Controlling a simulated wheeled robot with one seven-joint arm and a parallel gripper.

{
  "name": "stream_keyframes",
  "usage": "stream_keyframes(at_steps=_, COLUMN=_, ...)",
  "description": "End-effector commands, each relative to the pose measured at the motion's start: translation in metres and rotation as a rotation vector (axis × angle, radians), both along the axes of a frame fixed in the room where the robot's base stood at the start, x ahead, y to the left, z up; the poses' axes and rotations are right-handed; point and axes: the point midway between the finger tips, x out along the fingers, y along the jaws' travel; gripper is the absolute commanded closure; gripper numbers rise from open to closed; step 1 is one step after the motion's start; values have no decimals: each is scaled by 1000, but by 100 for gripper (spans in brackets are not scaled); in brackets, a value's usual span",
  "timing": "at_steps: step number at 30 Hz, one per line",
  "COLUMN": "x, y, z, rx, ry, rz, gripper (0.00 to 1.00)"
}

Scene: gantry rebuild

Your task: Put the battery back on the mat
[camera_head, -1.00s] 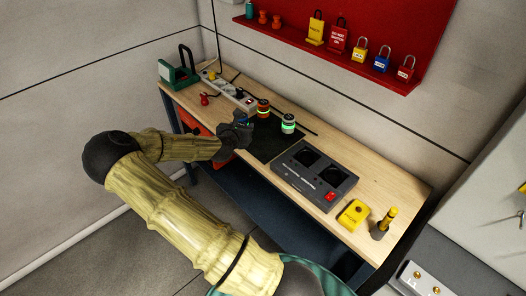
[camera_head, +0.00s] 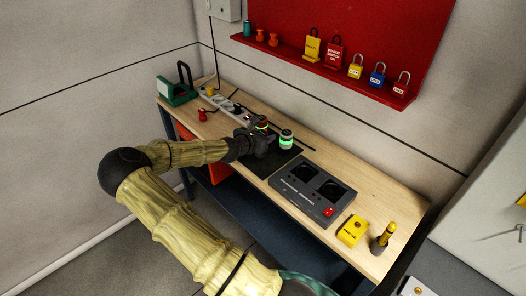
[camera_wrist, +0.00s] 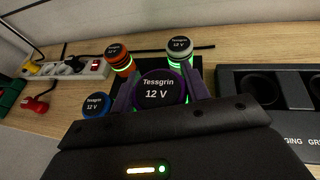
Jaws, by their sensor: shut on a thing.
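In the wrist view my gripper (camera_wrist: 160,98) is shut on a battery with a purple rim and a black top marked "Tessgrin 12 V" (camera_wrist: 158,92). It looks upright; its lower part is hidden. An orange battery (camera_wrist: 118,54), a white battery (camera_wrist: 180,46) and a blue battery (camera_wrist: 97,104) stand around it. In the head view my gripper (camera_head: 263,142) is over the black mat (camera_head: 284,162), beside the orange battery (camera_head: 261,122) and the white battery (camera_head: 286,138). The purple and blue batteries are hidden there. I cannot tell whether the purple one touches the mat.
A dark charger (camera_head: 312,190) with two empty wells stands right of the mat. A yellow box (camera_head: 352,231) and a yellow-topped post (camera_head: 383,238) stand further right. A power strip (camera_head: 222,101) and a red plug (camera_head: 202,114) lie at the left. A red padlock board (camera_head: 345,40) hangs behind.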

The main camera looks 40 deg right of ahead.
Motion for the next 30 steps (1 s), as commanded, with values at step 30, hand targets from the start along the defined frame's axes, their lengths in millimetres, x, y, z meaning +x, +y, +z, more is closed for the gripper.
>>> stream_keyframes(at_steps=30, x=0, y=0, z=-60, rx=-2, ry=-2, rz=1, gripper=93)
